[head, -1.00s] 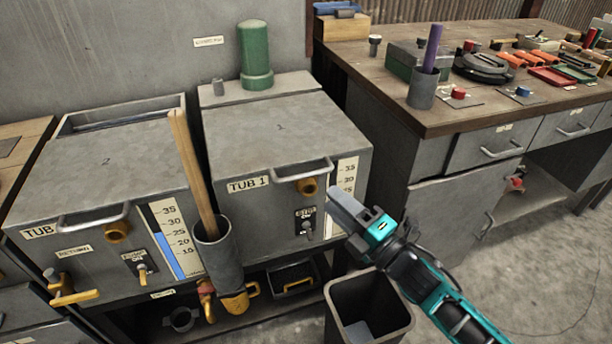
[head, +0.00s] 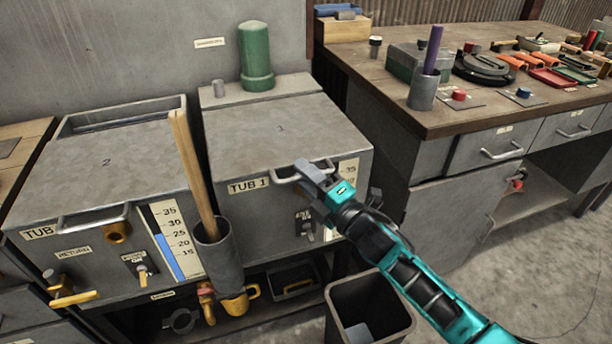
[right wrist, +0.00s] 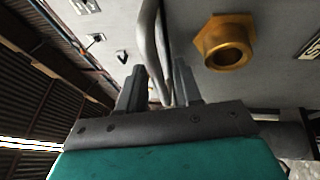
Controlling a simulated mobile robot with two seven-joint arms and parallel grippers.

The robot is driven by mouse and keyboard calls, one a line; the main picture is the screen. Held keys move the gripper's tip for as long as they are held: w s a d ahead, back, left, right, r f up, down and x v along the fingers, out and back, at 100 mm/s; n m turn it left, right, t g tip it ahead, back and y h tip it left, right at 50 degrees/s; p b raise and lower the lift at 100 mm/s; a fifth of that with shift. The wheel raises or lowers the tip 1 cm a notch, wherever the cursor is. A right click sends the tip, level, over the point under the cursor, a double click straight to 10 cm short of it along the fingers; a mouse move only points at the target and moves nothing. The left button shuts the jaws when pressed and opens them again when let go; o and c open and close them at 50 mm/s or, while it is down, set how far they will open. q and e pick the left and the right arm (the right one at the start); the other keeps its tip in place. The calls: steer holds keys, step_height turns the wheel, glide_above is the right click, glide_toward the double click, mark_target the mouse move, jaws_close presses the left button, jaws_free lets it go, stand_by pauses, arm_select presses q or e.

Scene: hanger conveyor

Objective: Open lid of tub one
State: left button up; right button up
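Tub one (head: 246,187), a grey metal tub labelled TUB 1, stands in the middle of the head view. Its grey lid (head: 275,125), marked 1, lies flat and closed. A curved metal handle (head: 286,172) sits at the lid's front edge; its bar also shows in the right wrist view (right wrist: 149,35). My right gripper (head: 303,170) is at the right part of this handle. In the right wrist view its two fingers (right wrist: 160,75) are apart, with the handle bar between them and some gap visible. My left gripper is not in view.
A brass fitting (right wrist: 226,44) is right beside the fingers, on the tub's front. Tub two (head: 90,265) stands at left, with a holder (head: 218,262) containing wooden sticks between the tubs. A grey bin (head: 368,290) stands below my right arm. A workbench (head: 440,125) is at right.

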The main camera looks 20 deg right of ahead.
jaws_close()
stand_by(0.4)
